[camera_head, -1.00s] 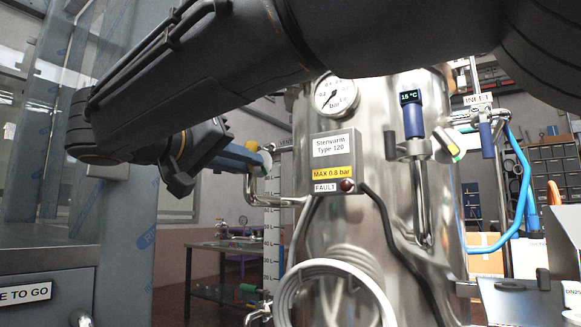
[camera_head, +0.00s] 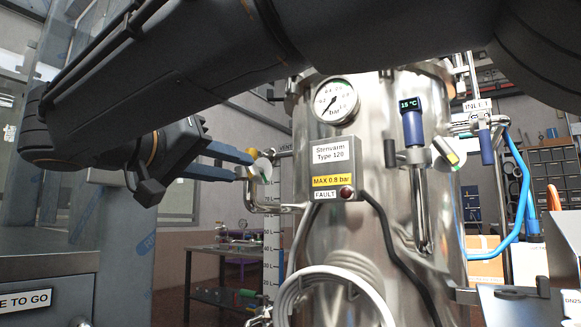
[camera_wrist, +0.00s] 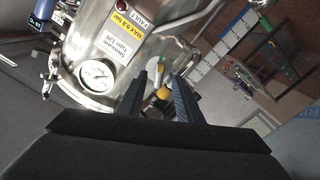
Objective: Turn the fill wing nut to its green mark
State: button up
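No label reading fill is legible. At the tank's left side, by the VENT label, a small pale disc (camera_head: 263,169) sits on a pipe fitting. My gripper (camera_head: 245,166) is beside it, its two blue fingers apart, tips close to the disc. In the wrist view a yellow knob (camera_wrist: 163,93) appears between the open fingers (camera_wrist: 160,78), with a pale disc and a bit of green behind it. I cannot tell whether the fingers touch it. A second pale disc with a yellow-and-green wing piece (camera_head: 446,152) is on the tank's right side, below the INLET label.
The steel tank (camera_head: 385,215) carries a pressure gauge (camera_head: 336,100), a fault box (camera_head: 334,165) and a blue thermometer (camera_head: 413,122). A coiled pale hose (camera_head: 335,275) hangs in front. A glass panel and cabinet (camera_head: 45,285) stand at the left. A workbench (camera_head: 225,250) is behind.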

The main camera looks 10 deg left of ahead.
jog(key=v, duration=0.3)
jog(key=shift+s+a+p, duration=0.1)
jog(key=shift+s+p, duration=0.15)
jog(key=shift+p, duration=0.05)
